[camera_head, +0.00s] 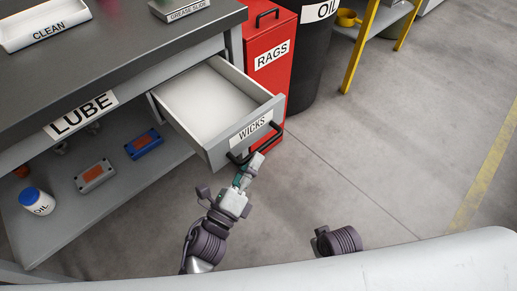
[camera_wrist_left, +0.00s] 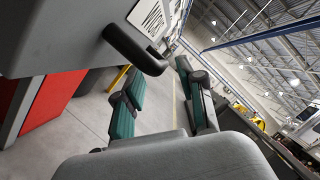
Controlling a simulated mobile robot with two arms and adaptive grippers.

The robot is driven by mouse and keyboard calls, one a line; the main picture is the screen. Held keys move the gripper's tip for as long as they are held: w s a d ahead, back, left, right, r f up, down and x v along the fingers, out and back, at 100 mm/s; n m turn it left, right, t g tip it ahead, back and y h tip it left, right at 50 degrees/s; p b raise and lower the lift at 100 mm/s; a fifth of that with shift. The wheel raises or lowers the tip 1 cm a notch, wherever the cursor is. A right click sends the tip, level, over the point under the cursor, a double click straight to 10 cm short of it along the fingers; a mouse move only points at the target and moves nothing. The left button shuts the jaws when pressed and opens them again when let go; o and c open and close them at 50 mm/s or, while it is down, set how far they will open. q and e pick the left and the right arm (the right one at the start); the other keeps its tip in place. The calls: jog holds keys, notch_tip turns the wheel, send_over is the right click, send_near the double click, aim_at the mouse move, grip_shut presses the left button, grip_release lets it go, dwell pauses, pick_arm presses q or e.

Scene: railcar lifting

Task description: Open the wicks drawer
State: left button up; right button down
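The wicks drawer (camera_head: 210,97) stands pulled out from the bench under the worktop, and its white inside looks empty. Its grey front carries a WICKS label (camera_head: 252,126) and a black bar handle (camera_head: 265,145). In the left wrist view the handle (camera_wrist_left: 135,50) shows close to the fingertips. My left gripper (camera_head: 250,170) is just in front of the drawer front, by the handle. In the wrist view its two teal-padded fingers (camera_wrist_left: 160,75) are spread apart, with nothing clamped between them. Whether a finger touches the handle cannot be told. My right gripper is out of view.
A red RAGS bin (camera_head: 271,60) stands right beside the drawer, with a black OIL drum (camera_head: 312,55) behind it. The lower shelf holds an oil bottle (camera_head: 37,201) and small boxes (camera_head: 95,175). The floor (camera_head: 400,150) to the right is clear.

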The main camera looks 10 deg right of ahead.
pick_arm(q)
jog(key=v, duration=0.7)
jog(key=shift+s+a, duration=0.25)
jog(key=shift+s, duration=0.05)
